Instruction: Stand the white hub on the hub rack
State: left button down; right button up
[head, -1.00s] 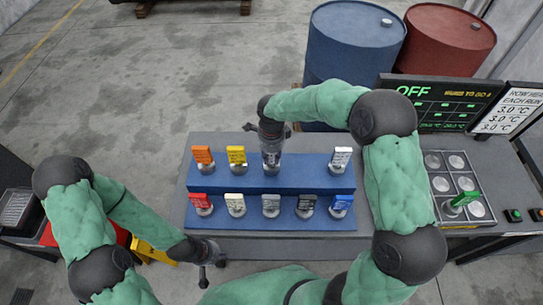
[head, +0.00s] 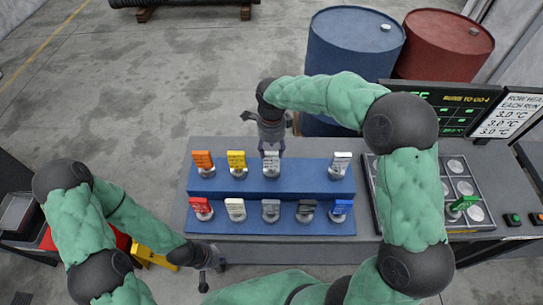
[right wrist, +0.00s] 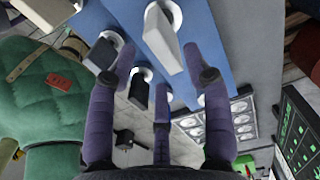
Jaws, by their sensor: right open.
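The hub rack (head: 305,180) is a blue two-step stand on the grey table. A white hub (head: 271,162) stands upright in the back row, third from the left. It also shows in the right wrist view (right wrist: 165,38), just ahead of the spread fingers. My right gripper (head: 272,147) is open and empty, right behind and above this hub; no finger closes on it. Another pale hub (head: 341,162) stands at the right end of that row. My left gripper (head: 207,262) hangs low at the table's front left edge; its fingers are too small to judge.
Orange (head: 203,161) and yellow (head: 236,161) hubs share the back row. Red, cream, grey, dark and blue hubs fill the front row. A tray (head: 376,200) with round seats and a green hub (head: 465,202) lies right. Blue (head: 352,50) and red barrels stand behind.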

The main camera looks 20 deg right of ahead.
jog(key=shift+r, duration=2.3)
